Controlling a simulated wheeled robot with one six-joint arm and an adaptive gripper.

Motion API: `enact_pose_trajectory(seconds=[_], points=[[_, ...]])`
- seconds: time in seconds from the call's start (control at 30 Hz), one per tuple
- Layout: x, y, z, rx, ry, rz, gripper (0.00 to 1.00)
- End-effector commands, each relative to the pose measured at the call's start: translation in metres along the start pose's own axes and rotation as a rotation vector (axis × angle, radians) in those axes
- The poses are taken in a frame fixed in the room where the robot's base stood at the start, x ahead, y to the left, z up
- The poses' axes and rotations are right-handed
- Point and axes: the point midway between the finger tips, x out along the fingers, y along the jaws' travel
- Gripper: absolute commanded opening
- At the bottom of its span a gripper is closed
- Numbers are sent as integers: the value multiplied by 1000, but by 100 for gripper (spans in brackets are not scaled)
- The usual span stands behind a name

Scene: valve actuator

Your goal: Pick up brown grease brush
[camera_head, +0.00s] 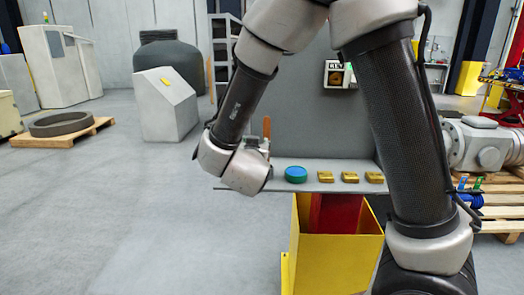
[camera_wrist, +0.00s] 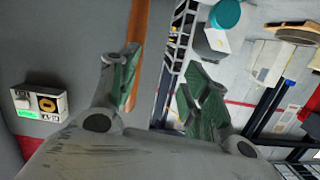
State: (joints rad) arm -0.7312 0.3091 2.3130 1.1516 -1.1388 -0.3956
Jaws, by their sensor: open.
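The brown grease brush (camera_head: 267,127) shows in the head view as a narrow upright brown piece above the left part of a grey shelf (camera_head: 318,187). Its lower part is hidden behind my wrist. In the wrist view its orange-brown handle (camera_wrist: 139,30) runs down beside the inner side of the left finger. My gripper (camera_wrist: 163,78) is open, with green-padded fingers well apart. The handle lies in the gap, close to the left finger and far from the right one. I cannot tell whether it touches the pad. In the head view the fingers are mostly hidden by my wrist.
A blue-green round tin (camera_head: 296,174) and several gold blocks (camera_head: 349,177) stand on the shelf, right of my wrist. A grey panel (camera_head: 300,115) rises behind and carries a white box (camera_head: 338,74). A yellow bin (camera_head: 335,262) stands below.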

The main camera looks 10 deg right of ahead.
Motion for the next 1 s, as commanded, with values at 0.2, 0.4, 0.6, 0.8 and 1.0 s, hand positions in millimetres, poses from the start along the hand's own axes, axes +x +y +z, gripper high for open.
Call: enact_pose_trajectory(seconds=[0.2,0.4,0.6,0.8,1.0], points=[[-14,24,-21,-58,166,167,47],[0,32,-28,-65,190,196,47],[26,37,-35,-65,190,195,47],[54,41,-41,-65,189,193,47],[58,41,-42,-66,189,191,47]])
